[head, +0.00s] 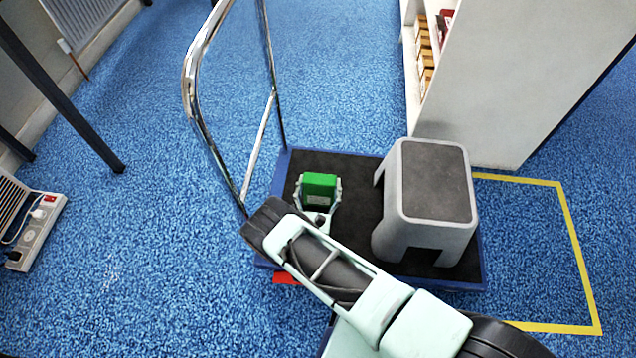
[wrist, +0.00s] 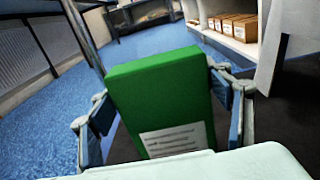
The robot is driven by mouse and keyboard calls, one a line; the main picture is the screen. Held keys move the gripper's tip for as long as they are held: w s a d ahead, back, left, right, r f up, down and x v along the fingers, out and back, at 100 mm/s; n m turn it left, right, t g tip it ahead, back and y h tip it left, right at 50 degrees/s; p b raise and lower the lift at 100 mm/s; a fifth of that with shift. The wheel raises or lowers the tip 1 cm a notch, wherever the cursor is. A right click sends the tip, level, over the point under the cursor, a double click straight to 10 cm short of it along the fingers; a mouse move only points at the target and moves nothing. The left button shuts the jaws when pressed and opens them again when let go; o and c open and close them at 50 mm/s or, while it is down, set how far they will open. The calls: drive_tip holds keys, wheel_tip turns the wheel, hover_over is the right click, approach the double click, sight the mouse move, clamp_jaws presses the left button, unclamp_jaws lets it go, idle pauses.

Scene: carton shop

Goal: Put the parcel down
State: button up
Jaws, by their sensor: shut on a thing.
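The parcel is a green box (head: 319,187) with a white printed label. My gripper (head: 318,193) is shut on it, one finger on each side. In the wrist view the parcel (wrist: 160,95) fills the middle, between the two blue-padded fingers of my gripper (wrist: 165,112). In the head view the parcel is over the left part of a trolley's dark deck (head: 345,170). I cannot tell whether its underside touches the deck.
A grey step stool (head: 432,195) stands on the deck's right part. The trolley's chrome handle (head: 190,75) rises at the left. A white shelf unit (head: 510,80) with cartons stands behind. Yellow floor tape (head: 580,250) runs at the right. A power strip (head: 40,230) lies far left.

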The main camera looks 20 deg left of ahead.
drive_tip(key=o, duration=1.3)
drive_tip(key=shift+f, duration=0.15)
